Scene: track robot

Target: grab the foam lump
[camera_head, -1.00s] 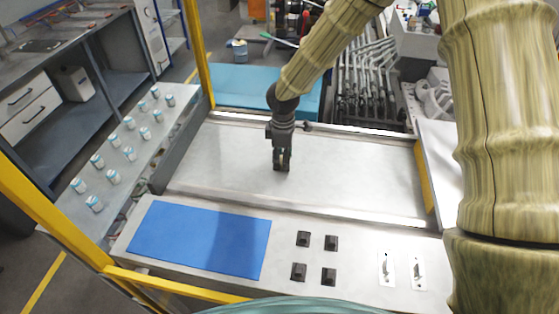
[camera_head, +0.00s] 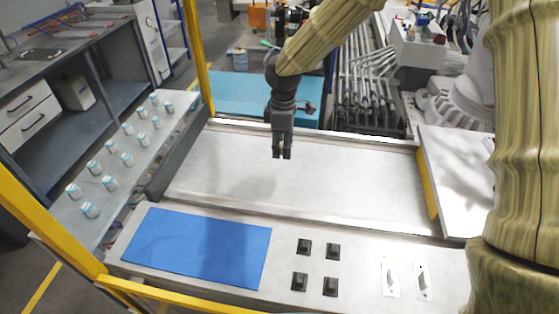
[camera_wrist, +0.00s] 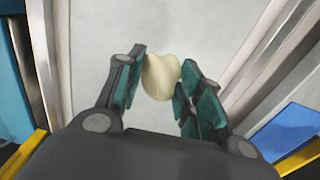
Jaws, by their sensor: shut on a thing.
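The foam lump (camera_wrist: 160,77) is a pale cream, uneven piece between the two fingers of my gripper (camera_wrist: 161,82) in the wrist view. The dark fingers with teal pads are shut on it, one on each side. In the head view my gripper (camera_head: 282,154) points down above the grey metal track surface (camera_head: 345,185). The lump is very small there, and the fingers mostly hide it.
A blue mat (camera_head: 197,247) lies at the front left. Several black blocks (camera_head: 303,247) and two white plates with handles (camera_head: 422,279) are to its right. Several small jars (camera_head: 89,210) stand on the left shelf. Yellow posts (camera_head: 197,60) frame the left side.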

